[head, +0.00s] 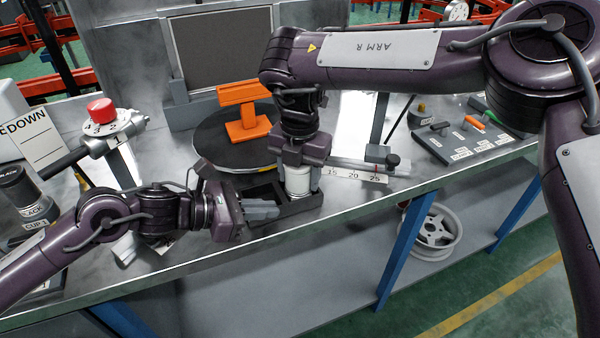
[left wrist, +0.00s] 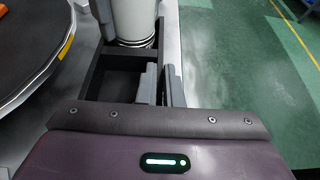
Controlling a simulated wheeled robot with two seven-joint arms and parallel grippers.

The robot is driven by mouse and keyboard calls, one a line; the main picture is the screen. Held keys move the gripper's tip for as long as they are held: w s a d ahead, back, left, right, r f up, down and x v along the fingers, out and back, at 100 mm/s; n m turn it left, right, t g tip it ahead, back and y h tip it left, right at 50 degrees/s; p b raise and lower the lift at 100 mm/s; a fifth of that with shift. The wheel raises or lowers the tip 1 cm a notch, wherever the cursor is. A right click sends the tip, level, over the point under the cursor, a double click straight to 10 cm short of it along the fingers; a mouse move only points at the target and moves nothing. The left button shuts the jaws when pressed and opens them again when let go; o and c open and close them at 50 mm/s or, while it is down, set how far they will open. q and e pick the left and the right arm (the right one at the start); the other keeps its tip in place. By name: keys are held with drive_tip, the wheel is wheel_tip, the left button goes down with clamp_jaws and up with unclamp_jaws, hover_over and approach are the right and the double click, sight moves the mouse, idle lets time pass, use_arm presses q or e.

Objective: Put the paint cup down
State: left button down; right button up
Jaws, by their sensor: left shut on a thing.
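A white cylindrical cup (head: 298,180), which I take for the paint cup, stands upright at the far compartment of a black two-part holder (head: 300,207). It also shows in the left wrist view (left wrist: 134,18), with a ringed base. The holder's near compartment (left wrist: 115,85) is empty.
A round dark turntable (head: 225,145) with an orange bracket (head: 245,112) is behind the holder. A ruler bar (head: 355,175) extends right of the cup. Dark paint containers (head: 20,187) stand at the left. The bench's front edge (head: 400,188) is close to the holder.

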use_arm(q)
drive_tip(key=shift+s+d, duration=0.15)
drive_tip(key=shift+s, duration=0.1)
use_arm(e)
drive_tip(key=o, duration=0.4)
drive_tip(key=shift+s+d+f, duration=0.1)
drive_tip(key=shift+s+f, duration=0.2)
drive_tip(key=shift+f, duration=0.55)
drive_tip(key=shift+c, duration=0.2)
use_arm(q)
drive_tip(key=shift+w+f, duration=0.2)
drive_tip(key=shift+w, duration=0.05)
use_arm(e)
drive_tip(key=r, duration=1.3)
drive_tip(key=shift+w+r, duration=0.25)
drive_tip(key=shift+r, duration=0.1)
use_arm(q)
drive_tip(key=shift+a, duration=0.2)
drive_tip(key=c, duration=1.5)
unclamp_jaws()
drive_tip(key=shift+w, duration=0.1)
use_arm(e)
drive_tip(key=shift+w, duration=0.1)
use_arm(q)
drive_tip(key=shift+r, duration=0.1)
